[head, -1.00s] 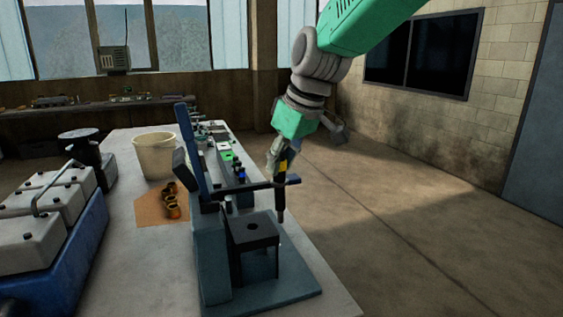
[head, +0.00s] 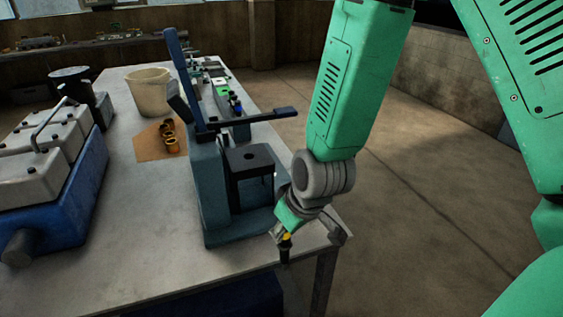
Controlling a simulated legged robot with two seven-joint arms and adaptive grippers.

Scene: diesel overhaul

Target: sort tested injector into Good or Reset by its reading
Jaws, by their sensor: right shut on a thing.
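My right gripper (head: 286,234) is shut on a slim injector (head: 285,251), dark with a yellow band. It holds the injector pointing down by the table's front right corner, to the right of and nearer than the test stand. The gripper's fingers are small and partly hidden by the wrist. The blue-grey test stand (head: 208,190) has a lever arm (head: 250,117) and a black bracket (head: 250,160) with a hole in its top. I see no readable reading and no Good or Reset label. My left gripper is not in view.
Small parts line the far right edge. The front of the table is clear.

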